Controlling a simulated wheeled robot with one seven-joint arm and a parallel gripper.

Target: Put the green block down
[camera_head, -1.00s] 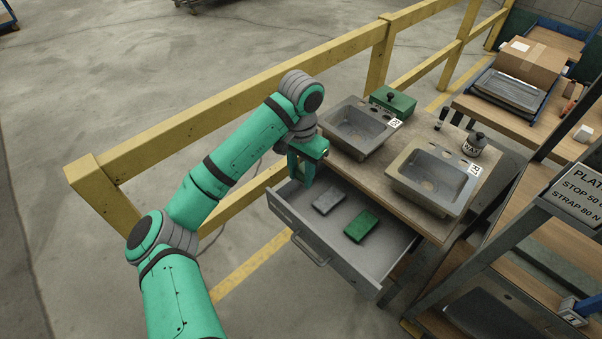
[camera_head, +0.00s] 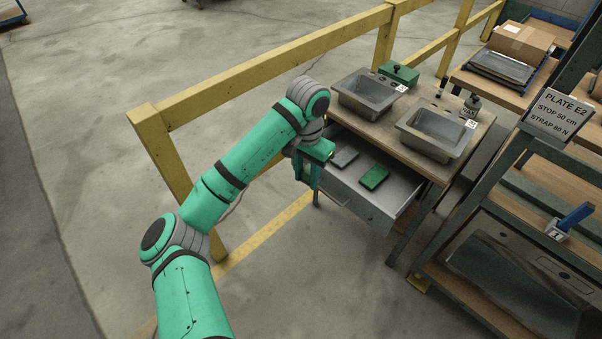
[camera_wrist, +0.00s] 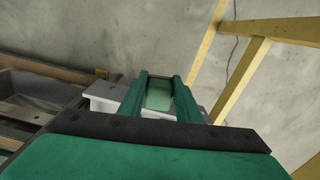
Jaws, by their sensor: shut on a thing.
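My gripper (camera_head: 309,178) hangs at the left end of the open drawer's front in the head view. In the wrist view its two green fingers (camera_wrist: 160,80) are shut on a pale green block (camera_wrist: 158,96). In the head view the fingers hide most of this held block. Another green block (camera_head: 374,177), darker, lies flat in the grey drawer (camera_head: 400,190), beside a grey block (camera_head: 344,158). Both lie apart from my gripper, to its right. Whether the held block touches the drawer cannot be told.
The drawer sits under a wooden bench with two sinks (camera_head: 369,94) (camera_head: 437,134) and a green box (camera_head: 398,74). A yellow railing (camera_head: 260,80) runs behind my arm. A shelf rack with a sign (camera_head: 560,112) stands right. Bare floor (camera_head: 330,290) lies in front.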

